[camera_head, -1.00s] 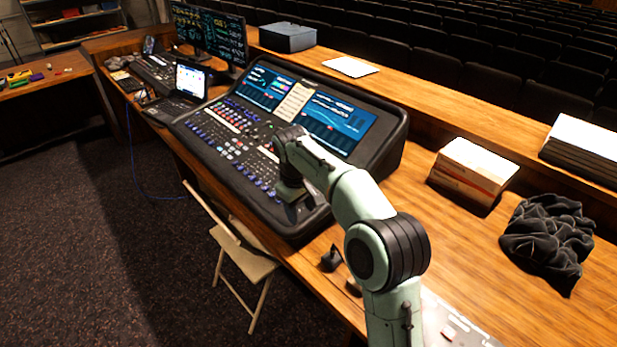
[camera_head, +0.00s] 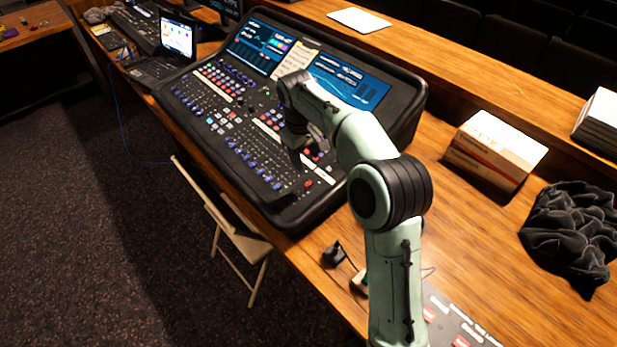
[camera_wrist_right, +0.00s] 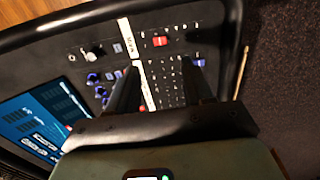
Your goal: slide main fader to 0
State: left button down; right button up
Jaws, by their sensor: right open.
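The mixing desk (camera_head: 407,108) is a black console with two lit screens, rows of blue and red controls and faders. My right gripper (camera_head: 308,162) hangs over the right part of its control surface. In the right wrist view the gripper (camera_wrist_right: 160,78) is open, with its two dark fingers spread over a dark fader section and nothing held between them. A red button (camera_wrist_right: 160,41) and a white label strip (camera_wrist_right: 129,38) lie beyond the fingertips. I cannot make out which cap is the main fader, or whether the fingers touch the panel. My left gripper is not in view.
A laptop (camera_head: 178,38) stands left of the desk. A box (camera_head: 494,146) and a black cloth (camera_head: 572,232) lie to its right. A folding chair (camera_head: 238,238) stands in front. A small black object (camera_head: 333,254) sits by the table's front edge.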

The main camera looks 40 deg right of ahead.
aim_at(310, 183)
jog(key=f, duration=0.3)
jog(key=f+b, duration=0.1)
jog(key=f, duration=0.3)
jog(key=d+f, duration=0.1)
jog(key=f, duration=0.3)
jog(key=shift+d, duration=0.1)
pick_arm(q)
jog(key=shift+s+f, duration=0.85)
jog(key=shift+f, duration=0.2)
pick_arm(e)
grip_shut()
jog(key=shift+d+r, duration=0.2)
jog(key=shift+d, duration=0.05)
jog(key=shift+w+f, duration=0.1)
jog(key=shift+f, duration=0.05)
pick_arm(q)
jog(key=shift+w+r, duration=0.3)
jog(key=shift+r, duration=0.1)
pick_arm(e)
grip_release()
